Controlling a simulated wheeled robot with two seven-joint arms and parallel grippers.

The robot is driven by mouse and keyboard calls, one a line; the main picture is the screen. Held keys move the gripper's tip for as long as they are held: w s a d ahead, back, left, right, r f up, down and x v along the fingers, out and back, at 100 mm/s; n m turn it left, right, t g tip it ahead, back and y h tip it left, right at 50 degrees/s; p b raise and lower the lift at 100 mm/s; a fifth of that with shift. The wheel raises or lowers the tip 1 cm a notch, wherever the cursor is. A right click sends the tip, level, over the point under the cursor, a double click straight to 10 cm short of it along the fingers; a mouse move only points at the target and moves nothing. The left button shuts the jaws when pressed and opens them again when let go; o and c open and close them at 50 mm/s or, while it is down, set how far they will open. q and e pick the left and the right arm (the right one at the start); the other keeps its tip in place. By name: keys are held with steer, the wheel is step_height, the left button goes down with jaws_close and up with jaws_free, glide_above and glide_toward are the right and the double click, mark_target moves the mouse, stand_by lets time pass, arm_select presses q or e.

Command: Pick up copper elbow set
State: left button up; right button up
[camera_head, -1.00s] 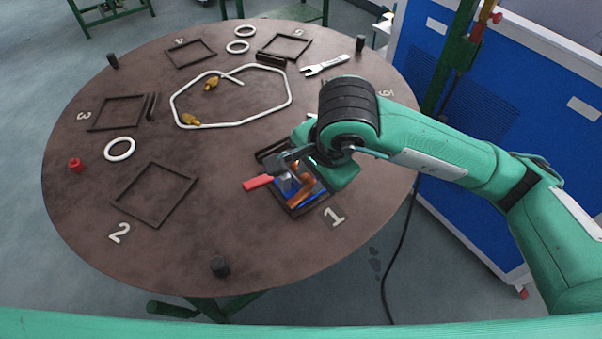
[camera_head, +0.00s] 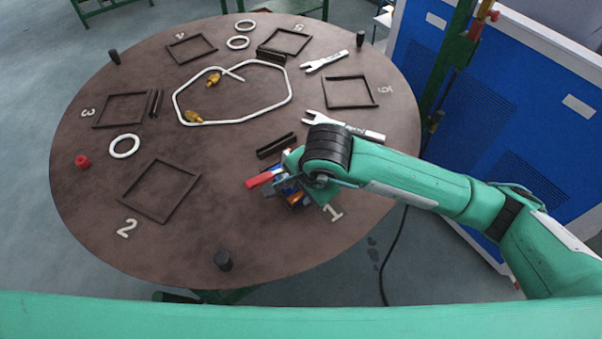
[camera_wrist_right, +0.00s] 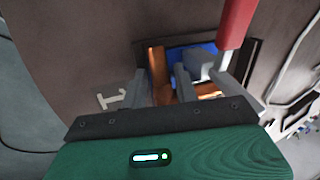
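The copper elbow set lies at place 1 on the round brown table (camera_head: 250,240). Its orange copper part (camera_wrist_right: 157,62) shows in the right wrist view, beside a blue piece and a grey body with a red handle (camera_wrist_right: 236,22). In the head view my right arm and gripper cover most of it; the red handle (camera_head: 262,178) sticks out to the left. My right gripper (camera_wrist_right: 190,88) is open, its fingers apart to the left and right of the set's near part. The right gripper in the head view (camera_head: 293,188) is close over place 1. My left gripper is out of view.
Empty dark frames stand at place 2 (camera_head: 139,209) and elsewhere on the table. A white hose loop (camera_head: 262,116) with brass fittings, white rings (camera_head: 124,146) and wrenches (camera_head: 357,133) lie around. A blue cabinet (camera_head: 500,130) stands at right.

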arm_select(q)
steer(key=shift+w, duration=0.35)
arm_select(e)
jaws_close()
